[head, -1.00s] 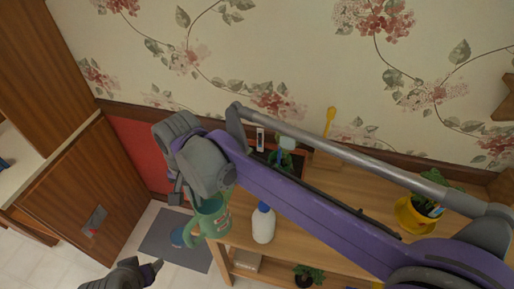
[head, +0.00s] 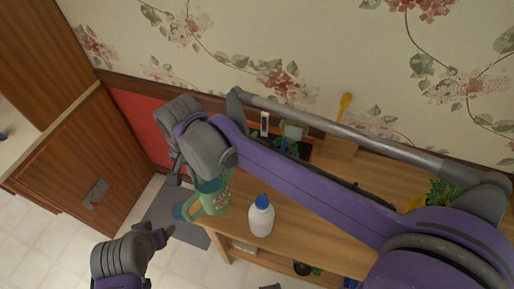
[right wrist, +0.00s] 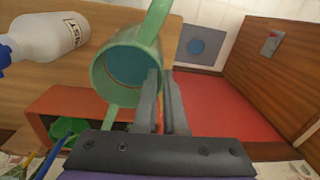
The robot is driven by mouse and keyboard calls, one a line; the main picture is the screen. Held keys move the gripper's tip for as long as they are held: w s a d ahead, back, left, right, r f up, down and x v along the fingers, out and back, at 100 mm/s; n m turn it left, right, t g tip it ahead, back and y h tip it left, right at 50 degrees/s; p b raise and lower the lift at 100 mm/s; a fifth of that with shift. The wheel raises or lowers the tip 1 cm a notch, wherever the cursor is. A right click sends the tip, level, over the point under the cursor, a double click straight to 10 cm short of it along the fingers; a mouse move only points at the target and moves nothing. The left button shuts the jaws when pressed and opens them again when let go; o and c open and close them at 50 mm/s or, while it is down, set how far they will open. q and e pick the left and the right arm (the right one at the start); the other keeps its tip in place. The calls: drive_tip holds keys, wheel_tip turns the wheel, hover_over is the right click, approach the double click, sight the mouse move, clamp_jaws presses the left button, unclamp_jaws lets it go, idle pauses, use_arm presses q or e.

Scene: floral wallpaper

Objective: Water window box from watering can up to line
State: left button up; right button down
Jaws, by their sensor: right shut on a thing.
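The green watering can (head: 211,203) hangs at the left end of the wooden bench, beside a white bottle. My right gripper (right wrist: 163,75) is shut on its rim in the right wrist view. That view looks into the can (right wrist: 118,58), where a blue surface shows inside. The window box (right wrist: 58,104), terracotta-coloured with green leaves, is at lower left there. In the head view my right arm largely hides the box; some plants (head: 292,134) show against the wall. Its line cannot be made out. My left gripper (head: 166,233) is low at left, seemingly empty; its opening is unclear.
A white bottle with a blue cap (head: 261,217) stands on the bench (head: 236,203) close to the can. A yellow spoon-shaped tool (head: 345,103) stands by the wall. A potted plant (head: 445,192) is at right. A grey mat (head: 178,222) lies on the floor at left.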

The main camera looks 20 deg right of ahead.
sight(202, 189)
drive_tip(key=shift+f+b, duration=1.3)
drive_tip(key=shift+f, duration=1.2)
drive_tip(key=shift+w+r, duration=0.1)
drive_tip(key=shift+d+r+y+p, duration=0.1)
drive_tip(key=shift+r+y+p, duration=0.25)
drive_tip(key=shift+r, duration=0.25)
use_arm(q)
drive_tip(key=shift+f+p, duration=0.15)
drive_tip(key=shift+p, duration=0.8)
use_arm(e)
drive_tip(key=shift+w+d+r+g+y, duration=0.15)
drive_tip(key=shift+r+g+y, duration=0.45)
drive_tip(key=shift+r, duration=0.7)
drive_tip(key=shift+w+d+r+g+y, duration=0.15)
drive_tip(key=shift+r+g+y, duration=0.45)
drive_tip(key=shift+r, duration=0.65)
use_arm(q)
drive_tip(key=shift+s, duration=0.1)
use_arm(e)
drive_tip(key=shift+s, duration=0.1)
drive_tip(key=shift+r, duration=0.1)
